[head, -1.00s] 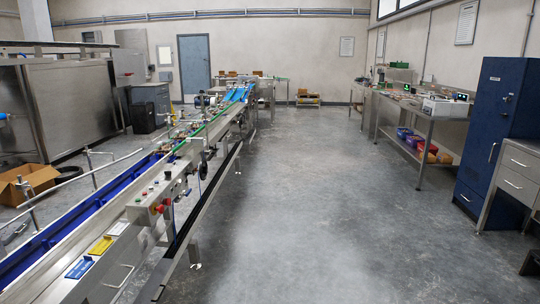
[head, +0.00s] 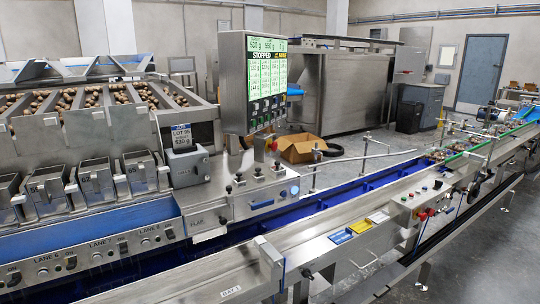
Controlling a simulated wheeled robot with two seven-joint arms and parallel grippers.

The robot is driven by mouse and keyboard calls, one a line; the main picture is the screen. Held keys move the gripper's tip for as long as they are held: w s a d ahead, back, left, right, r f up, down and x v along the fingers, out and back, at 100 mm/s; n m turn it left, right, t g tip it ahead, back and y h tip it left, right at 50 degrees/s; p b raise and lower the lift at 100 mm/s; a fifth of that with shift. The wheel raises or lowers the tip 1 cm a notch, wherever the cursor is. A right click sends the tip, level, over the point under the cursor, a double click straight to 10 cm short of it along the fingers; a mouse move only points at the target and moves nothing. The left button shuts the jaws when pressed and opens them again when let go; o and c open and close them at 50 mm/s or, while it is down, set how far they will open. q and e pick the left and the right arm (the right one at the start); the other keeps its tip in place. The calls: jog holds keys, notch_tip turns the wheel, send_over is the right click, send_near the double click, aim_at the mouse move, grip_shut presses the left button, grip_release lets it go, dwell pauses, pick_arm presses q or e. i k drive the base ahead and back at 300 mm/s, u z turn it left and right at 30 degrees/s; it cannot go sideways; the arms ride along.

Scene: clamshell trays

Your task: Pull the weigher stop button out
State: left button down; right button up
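The weigher stands at the left, with a hopper deck of brown round items (head: 90,100) above a row of steel buckets (head: 97,185). Its display screen (head: 266,70) reads "STOPPED". A small red button (head: 272,144) on a yellow backing shows below the screen, by the control box (head: 262,192); I cannot tell whether it is pressed in or out. Another red button (head: 423,216) is on the conveyor's control box farther right. Neither of my grippers is in view.
A blue-lined conveyor channel (head: 340,178) runs from the lower left to the far right. A steel rail with blue and yellow labels (head: 360,226) lies in front of it. A cardboard box (head: 296,148) is on the floor behind. Grey floor is free at the lower right.

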aim_at(273, 147)
jog(key=u, duration=1.05)
jog(key=i, duration=0.5)
jog(key=u, duration=1.7)
jog(key=k, duration=1.25)
jog(key=z, duration=1.35)
jog(key=i, duration=0.3)
jog(key=z, duration=0.15)
